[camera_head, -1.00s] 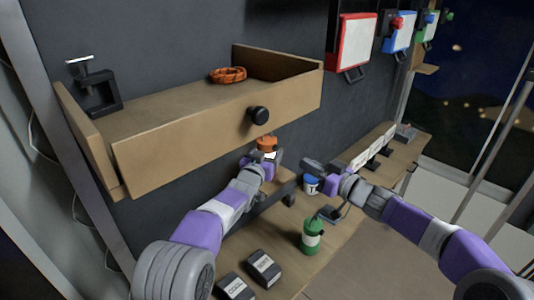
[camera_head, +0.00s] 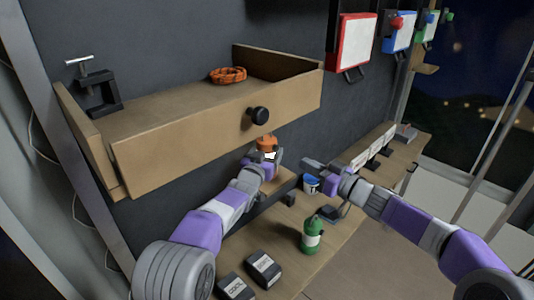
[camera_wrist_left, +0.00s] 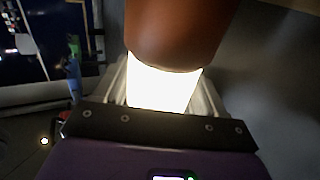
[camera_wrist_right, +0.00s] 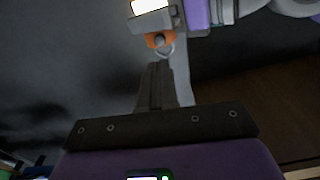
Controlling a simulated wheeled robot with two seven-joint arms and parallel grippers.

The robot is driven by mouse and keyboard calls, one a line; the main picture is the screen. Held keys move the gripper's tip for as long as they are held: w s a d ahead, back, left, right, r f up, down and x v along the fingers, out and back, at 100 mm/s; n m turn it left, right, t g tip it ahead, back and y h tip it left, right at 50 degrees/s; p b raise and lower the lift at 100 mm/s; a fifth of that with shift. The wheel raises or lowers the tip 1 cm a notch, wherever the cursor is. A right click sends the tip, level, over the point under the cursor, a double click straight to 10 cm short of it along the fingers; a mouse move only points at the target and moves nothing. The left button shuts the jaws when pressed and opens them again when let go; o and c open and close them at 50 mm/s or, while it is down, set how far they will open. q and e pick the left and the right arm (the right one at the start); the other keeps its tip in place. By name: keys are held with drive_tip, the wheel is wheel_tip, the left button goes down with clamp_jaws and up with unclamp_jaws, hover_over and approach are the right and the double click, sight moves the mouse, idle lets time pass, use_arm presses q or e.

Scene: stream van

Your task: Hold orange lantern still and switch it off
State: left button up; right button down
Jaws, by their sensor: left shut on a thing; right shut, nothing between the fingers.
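The orange lantern (camera_head: 267,144) is just below the front of the open drawer, its pale body lit. My left gripper (camera_head: 269,157) is shut on it. In the left wrist view the orange lantern (camera_wrist_left: 180,35) shows its orange part and a bright glowing section between the fingers. My right gripper (camera_head: 306,163) is shut and empty, to the right of the lantern and apart from it in the head view. In the right wrist view the orange lantern (camera_wrist_right: 156,40) is beyond the closed fingertips, with a grey knob and ring on its orange end. I cannot tell which part is the switch.
The wooden drawer (camera_head: 215,135) hangs above my left arm, holding an orange coil (camera_head: 228,75), with a black clamp (camera_head: 98,92) at its left. A green lantern (camera_head: 312,236), dark boxes (camera_head: 263,268) and a blue-and-white can (camera_head: 311,184) stand on the bench below.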

sight(276, 148)
idle(0.4)
wheel_tip(276, 148, down, 10)
drive_tip(key=g+h, duration=0.1)
drive_tip(key=h, duration=0.7)
wheel_tip(276, 148, up, 10)
drive_tip(key=n+t+h, duration=0.2)
drive_tip(key=t+h, duration=0.3)
drive_tip(key=t, duration=0.2)
drive_tip(key=w+a, duration=0.5)
drive_tip(key=a, duration=0.1)
drive_tip(key=shift+w+a+f, duration=0.15)
drive_tip(key=shift+a, duration=0.2)
idle(0.9)
drive_tip(key=shift+w+a, duration=0.3)
drive_tip(key=shift+w, duration=0.05)
